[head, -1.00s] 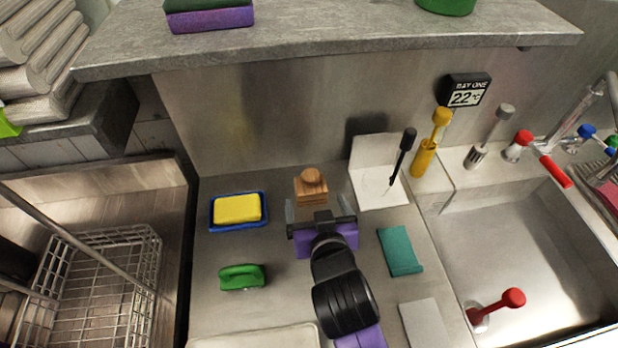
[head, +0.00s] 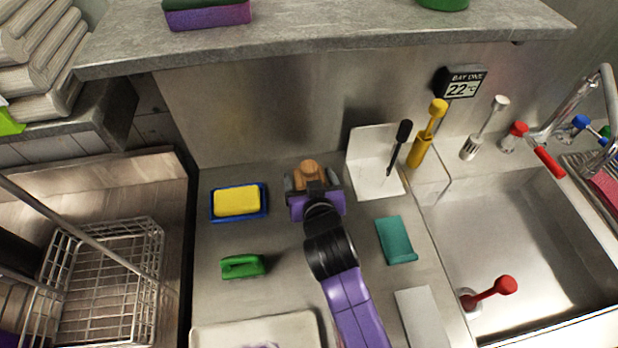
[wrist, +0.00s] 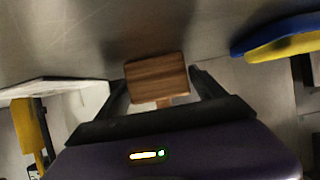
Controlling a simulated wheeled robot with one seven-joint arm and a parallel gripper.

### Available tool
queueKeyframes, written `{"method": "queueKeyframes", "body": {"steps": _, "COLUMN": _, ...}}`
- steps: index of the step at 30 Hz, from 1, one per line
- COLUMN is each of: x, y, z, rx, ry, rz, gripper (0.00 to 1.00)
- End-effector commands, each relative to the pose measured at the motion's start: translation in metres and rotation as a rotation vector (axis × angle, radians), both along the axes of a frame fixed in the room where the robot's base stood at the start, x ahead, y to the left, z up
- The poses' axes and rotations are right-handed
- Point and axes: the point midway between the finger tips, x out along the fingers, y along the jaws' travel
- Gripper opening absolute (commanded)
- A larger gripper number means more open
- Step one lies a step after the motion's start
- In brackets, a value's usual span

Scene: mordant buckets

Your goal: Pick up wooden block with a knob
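The wooden block with a knob (head: 309,169) stands on the steel counter near the back wall. Its round knob shows on top in the head view; its lower part is hidden by my gripper. In the wrist view the block (wrist: 157,78) shows wood grain and lies between the two dark fingers. My gripper (head: 311,181) is open, with one finger on each side of the block. A gap shows beside the fingers in the wrist view (wrist: 160,88), though contact is hard to judge.
A yellow sponge in a blue tray (head: 264,203) lies left of the block. A white holder (head: 376,184) with a black-handled tool stands to the right. A green scrubber (head: 242,266) and teal cloth (head: 396,240) lie nearer. The sink (head: 520,240) is at right.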

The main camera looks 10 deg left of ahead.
Motion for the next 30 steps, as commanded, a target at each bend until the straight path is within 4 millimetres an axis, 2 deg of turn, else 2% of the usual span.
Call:
{"method": "queueKeyframes", "body": {"steps": 1, "x": 0.000, "y": 0.000, "z": 0.000, "rx": 0.000, "ry": 0.000, "rz": 0.000, "gripper": 0.68}}
{"method": "queueKeyframes", "body": {"steps": 9, "x": 0.000, "y": 0.000, "z": 0.000, "rx": 0.000, "ry": 0.001, "rz": 0.000, "gripper": 0.16}}
{"method": "queueKeyframes", "body": {"steps": 17, "x": 0.000, "y": 0.000, "z": 0.001, "rx": 0.000, "ry": -0.001, "rz": 0.000, "gripper": 0.16}}
{"method": "queueKeyframes", "body": {"steps": 22, "x": 0.001, "y": 0.000, "z": 0.011, "rx": 0.001, "ry": -0.003, "rz": 0.000, "gripper": 0.16}}
{"method": "queueKeyframes", "body": {"steps": 26, "x": 0.000, "y": 0.000, "z": 0.028, "rx": 0.003, "ry": -0.003, "rz": 0.000, "gripper": 0.16}}
{"method": "queueKeyframes", "body": {"steps": 30, "x": 0.001, "y": 0.001, "z": 0.060, "rx": 0.005, "ry": -0.008, "rz": 0.000, "gripper": 0.16}}
